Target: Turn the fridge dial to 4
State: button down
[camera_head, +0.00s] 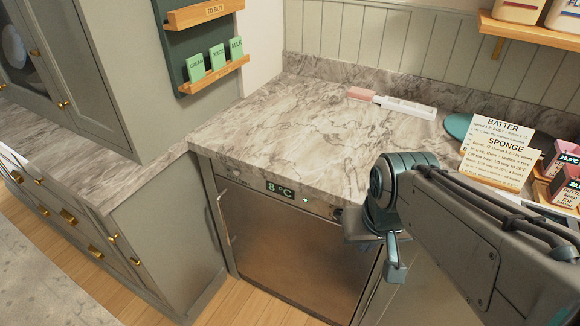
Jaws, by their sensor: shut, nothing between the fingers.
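The fridge (290,255) is a steel-fronted unit under the marble counter. Its display (280,190) reads 8 °C, with a small lit green light (305,199) to the right of it. A small round dark part (337,214) at the right end of the control strip looks like the dial; it is partly hidden by my arm's end, and its setting cannot be read. My gripper (396,270) is shut and empty, pointing down in front of the fridge's right side, to the right of and lower than that part. Whether it touches the fridge cannot be told.
The marble counter (290,135) overhangs the control strip. On it lie a pink and white stick-like item (390,102), recipe cards (495,150) and small dark boxes at right. A grey-green cabinet (165,240) stands left; wooden floor is free in front.

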aim_at(337, 213)
jog(key=z, duration=0.55)
jog(key=k, duration=1.05)
jog(key=u, duration=1.2)
jog(key=i, duration=0.5)
